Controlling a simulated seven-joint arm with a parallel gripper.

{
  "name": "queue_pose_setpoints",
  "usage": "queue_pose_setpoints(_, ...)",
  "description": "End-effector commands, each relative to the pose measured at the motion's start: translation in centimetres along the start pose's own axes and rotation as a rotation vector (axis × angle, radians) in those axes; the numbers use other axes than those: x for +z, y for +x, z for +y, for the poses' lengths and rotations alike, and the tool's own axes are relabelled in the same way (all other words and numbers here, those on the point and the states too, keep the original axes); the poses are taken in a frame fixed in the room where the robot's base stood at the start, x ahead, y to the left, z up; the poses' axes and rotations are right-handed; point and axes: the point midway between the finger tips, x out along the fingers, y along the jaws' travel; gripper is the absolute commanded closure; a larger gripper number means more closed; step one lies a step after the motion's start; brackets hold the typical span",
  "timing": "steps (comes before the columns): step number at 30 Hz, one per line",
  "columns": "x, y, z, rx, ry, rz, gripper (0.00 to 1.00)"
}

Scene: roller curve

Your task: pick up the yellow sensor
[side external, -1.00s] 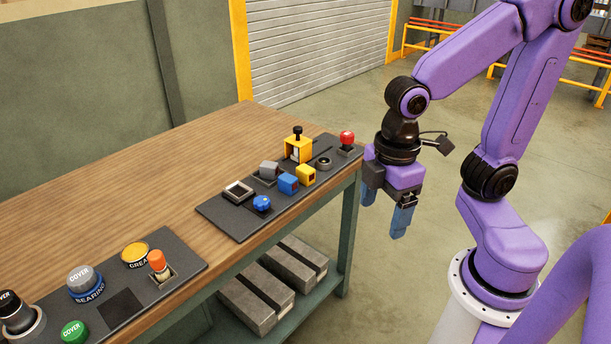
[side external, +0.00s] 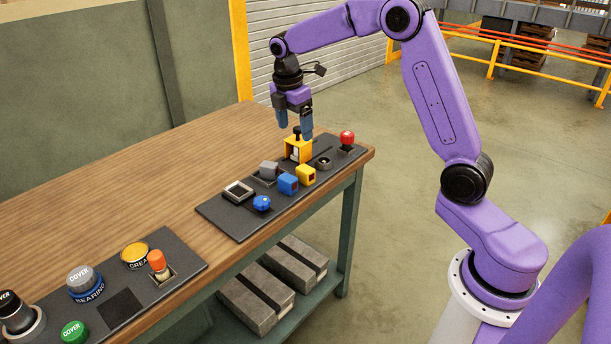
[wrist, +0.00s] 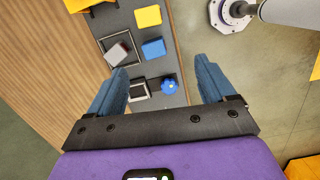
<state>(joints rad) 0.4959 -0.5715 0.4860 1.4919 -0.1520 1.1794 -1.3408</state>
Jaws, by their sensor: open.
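The yellow sensor (side external: 306,174) is a small yellow block with a dark face, standing on the dark mat near the table's front edge, just right of a blue block (side external: 288,183). In the wrist view the yellow sensor (wrist: 148,16) lies near the top, beyond the blue block (wrist: 153,47). My gripper (side external: 294,130) is open, fingers down, above and behind the sensor, by the yellow bracket with the black knob (side external: 298,148). In the wrist view my gripper (wrist: 161,68) shows its two blue fingers wide apart with nothing held.
On the same mat (side external: 228,219) are a grey block (side external: 268,168), a blue knob (side external: 262,203), a dark square frame (side external: 238,191), a dark ring (side external: 324,163) and a red ball knob (side external: 347,138). A second panel with labelled caps is at the lower left. The table's back is clear.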

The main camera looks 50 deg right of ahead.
Motion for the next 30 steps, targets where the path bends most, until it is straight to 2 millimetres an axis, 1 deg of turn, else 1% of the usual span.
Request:
queue_pose_setpoints(1, 0.8, 0.3, 0.7, -0.004, -0.006, -0.004, 0.17)
queue_pose_setpoints(3, 1.6, 0.6, 1.2, -0.007, -0.015, -0.007, 0.17)
queue_pose_setpoints(8, 2.3, 1.5, 1.5, -0.012, -0.024, -0.011, 0.17)
queue_pose_setpoints(11, 2.3, 3.0, 1.4, -0.015, -0.024, -0.011, 0.17)
queue_pose_setpoints(21, 2.4, 9.4, 1.4, -0.014, -0.024, -0.01, 0.17)
queue_pose_setpoints(24, 2.5, 11.0, 1.4, -0.013, -0.023, -0.01, 0.17)
queue_pose_setpoints(27, 2.4, 12.2, 1.4, -0.012, -0.023, -0.01, 0.17)
queue_pose_setpoints(30, 2.5, 12.8, 1.4, -0.01, -0.022, -0.01, 0.17)
